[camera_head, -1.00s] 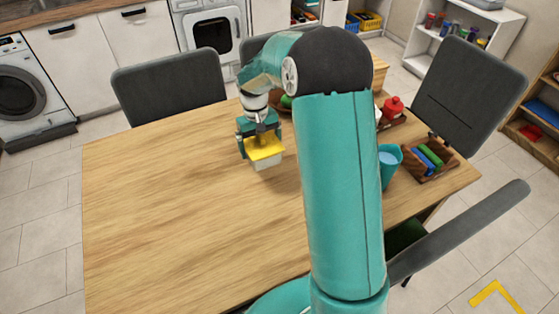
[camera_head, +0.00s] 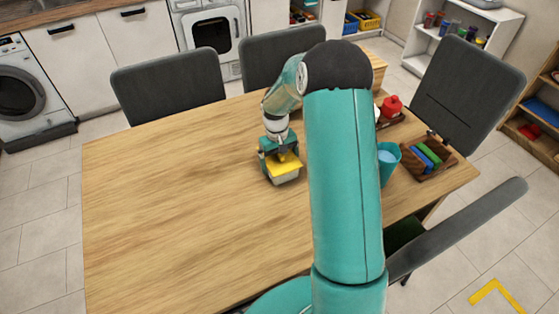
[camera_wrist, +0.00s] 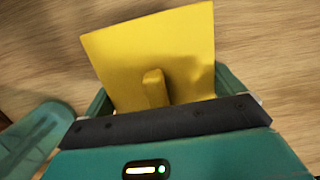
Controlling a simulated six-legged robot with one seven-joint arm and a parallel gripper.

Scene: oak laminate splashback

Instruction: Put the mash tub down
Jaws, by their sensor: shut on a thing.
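The mash tub (camera_head: 286,178) is a small pale tub with a yellow lid. In the head view it is in my gripper (camera_head: 283,158), at or just above the wooden table; I cannot tell whether it touches. In the wrist view the yellow lid (camera_wrist: 150,50) fills the middle, with a raised yellow grip (camera_wrist: 155,88) on it. My gripper (camera_wrist: 158,98) is shut on the tub, and its fingers flank the lid. The pale body of the tub is hidden in the wrist view.
The table (camera_head: 180,210) is bare to the left and front. To the right stand a teal cup (camera_head: 389,160), a wooden rack (camera_head: 428,160) with blue and green items, and a red container (camera_head: 391,106). Dark chairs (camera_head: 168,85) surround the table. A teal object (camera_wrist: 35,140) shows at left in the wrist view.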

